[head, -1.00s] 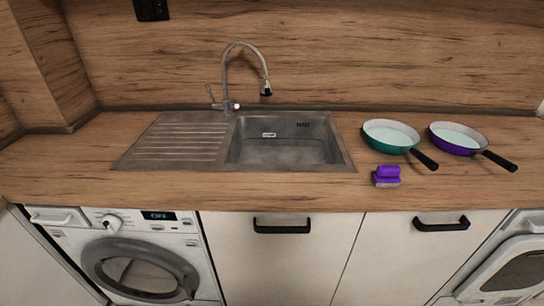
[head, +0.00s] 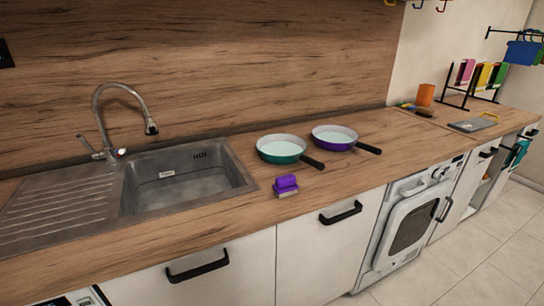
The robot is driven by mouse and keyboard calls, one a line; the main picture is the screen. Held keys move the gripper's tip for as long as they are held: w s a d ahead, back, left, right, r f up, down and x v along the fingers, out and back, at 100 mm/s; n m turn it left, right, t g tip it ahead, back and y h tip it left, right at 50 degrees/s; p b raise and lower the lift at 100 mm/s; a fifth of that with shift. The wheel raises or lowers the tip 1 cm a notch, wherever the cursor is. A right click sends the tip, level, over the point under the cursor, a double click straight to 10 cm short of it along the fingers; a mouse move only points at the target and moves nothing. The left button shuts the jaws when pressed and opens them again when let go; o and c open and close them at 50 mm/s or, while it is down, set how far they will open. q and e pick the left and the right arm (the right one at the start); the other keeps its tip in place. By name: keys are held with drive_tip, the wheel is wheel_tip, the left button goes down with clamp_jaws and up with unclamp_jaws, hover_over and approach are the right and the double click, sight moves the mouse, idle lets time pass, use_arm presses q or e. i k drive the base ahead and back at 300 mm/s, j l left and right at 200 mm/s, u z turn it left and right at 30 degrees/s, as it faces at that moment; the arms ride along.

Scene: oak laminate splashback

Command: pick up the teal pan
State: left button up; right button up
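The teal pan (head: 281,149) sits upright on the wooden counter, right of the sink, in the head view. It has a pale inside and a black handle that points right and toward the front edge. A purple pan (head: 335,138) of the same kind stands just to its right and a little farther back, its black handle pointing right. Neither of my grippers shows in the head view.
A purple sponge (head: 286,185) lies in front of the teal pan, near the counter's front edge. The sink (head: 190,178) with its tall tap (head: 121,118) is on the left. Bare counter (head: 400,136) lies right of the pans, before a rack (head: 470,84) of coloured boards.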

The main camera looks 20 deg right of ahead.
sight(281, 148)
drive_tip(key=i+l+z, duration=0.15)
drive_tip(key=l, duration=0.35)
drive_tip(key=i+l+z, duration=0.15)
drive_tip(key=l, duration=0.35)
drive_tip(key=i+l+z, duration=0.15)
drive_tip(key=i+l, duration=0.2)
drive_tip(key=i+l+z, duration=0.15)
drive_tip(key=i+l, duration=0.15)
drive_tip(key=l, duration=0.2)
